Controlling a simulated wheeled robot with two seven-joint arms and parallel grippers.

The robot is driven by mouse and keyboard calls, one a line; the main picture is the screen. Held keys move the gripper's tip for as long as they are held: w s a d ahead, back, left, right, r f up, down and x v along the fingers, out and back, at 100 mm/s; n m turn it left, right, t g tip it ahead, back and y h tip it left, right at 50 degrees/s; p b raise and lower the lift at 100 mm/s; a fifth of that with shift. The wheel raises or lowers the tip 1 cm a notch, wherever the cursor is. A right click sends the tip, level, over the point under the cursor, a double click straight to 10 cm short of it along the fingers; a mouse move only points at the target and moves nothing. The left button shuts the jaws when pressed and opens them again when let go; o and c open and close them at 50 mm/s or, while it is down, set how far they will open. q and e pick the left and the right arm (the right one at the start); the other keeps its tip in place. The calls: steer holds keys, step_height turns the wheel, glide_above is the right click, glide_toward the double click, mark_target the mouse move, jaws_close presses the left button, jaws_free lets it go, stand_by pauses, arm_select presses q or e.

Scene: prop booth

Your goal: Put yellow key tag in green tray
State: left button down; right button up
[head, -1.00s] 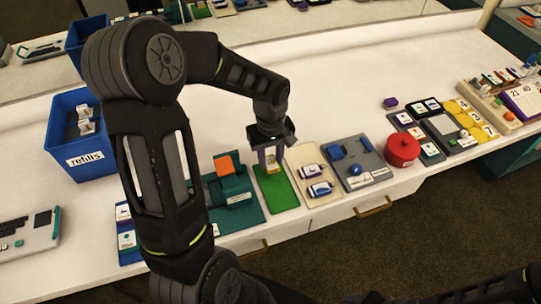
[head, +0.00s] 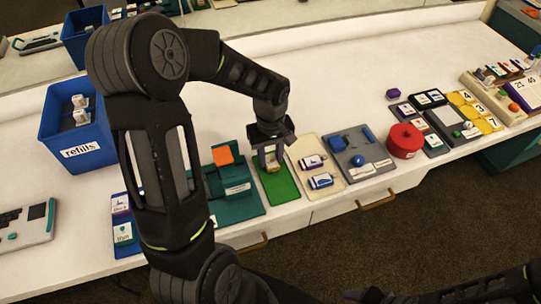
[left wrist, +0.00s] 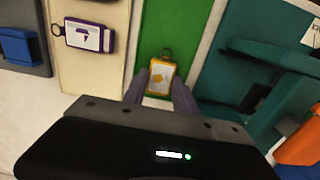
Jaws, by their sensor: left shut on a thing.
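The yellow key tag (left wrist: 160,77) is between the two fingers of my left gripper (left wrist: 163,92) in the left wrist view, its dark ring pointing away. In the head view my left gripper (head: 270,150) is shut on the tag (head: 272,166), over the far half of the green tray (head: 279,189). The tray's green floor (left wrist: 178,25) shows around the tag in the left wrist view. I cannot tell whether the tag touches the tray. Part of my dark right arm shows along the bottom right edge of the head view; its fingers cannot be made out.
Right of the green tray is a beige tray (head: 305,147) with two purple- and blue-edged tags, then a grey tray (head: 373,155) with blue pieces. Left is a teal stand (head: 232,205) with an orange block (head: 222,155). A blue refills bin (head: 62,130) stands farther left.

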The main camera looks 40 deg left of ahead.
arm_select(q)
steer(key=shift+d, duration=0.1)
stand_by(0.4)
steer(key=c, duration=0.9)
jaws_free()
steer(key=shift+r, duration=0.1)
step_height(320, 180, up, 8)
steer(key=shift+f+b, duration=0.2)
steer(key=shift+b, duration=0.15)
